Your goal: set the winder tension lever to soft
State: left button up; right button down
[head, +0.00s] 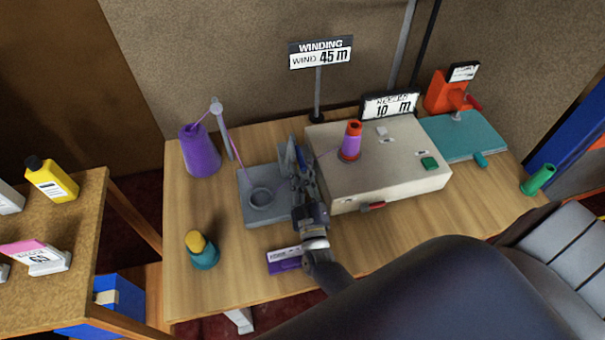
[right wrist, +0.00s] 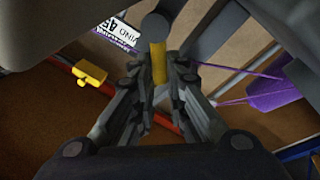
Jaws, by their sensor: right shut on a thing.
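The winder is a beige box (head: 390,175) on the wooden table, with an orange and purple spool (head: 351,142) on top. A grey unit with a round cup (head: 262,198) adjoins its left side. My right gripper (head: 298,165) is over the right part of this grey unit, beside the winder. In the right wrist view, its fingers (right wrist: 165,85) are closed around a yellow stalk with a grey round end (right wrist: 158,62), which looks like the tension lever. The head view hides the lever behind the gripper, and no soft marking is readable. My left gripper is not in view.
A purple yarn cone (head: 200,152) stands at the back left, with yarn running over a guide post. A WINDING 45 m sign (head: 320,52) stands behind. A yellow-topped teal pot (head: 202,250) and a purple box (head: 285,261) are near the front edge.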

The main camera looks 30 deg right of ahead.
jog(key=shift+a+f, duration=0.1)
jog(key=shift+f, duration=0.05)
jog(key=c, duration=1.9)
grip_release()
jog(key=shift+s, duration=0.1)
jog(key=shift+s+a, duration=0.1)
jog(key=shift+s, duration=0.15)
jog(key=r+v, duration=0.2)
jog(key=v, duration=1)
jog(key=shift+s+r, duration=0.3)
jog(key=shift+s, duration=0.15)
jog(key=shift+a+f, duration=0.1)
jog(key=shift+a, duration=0.05)
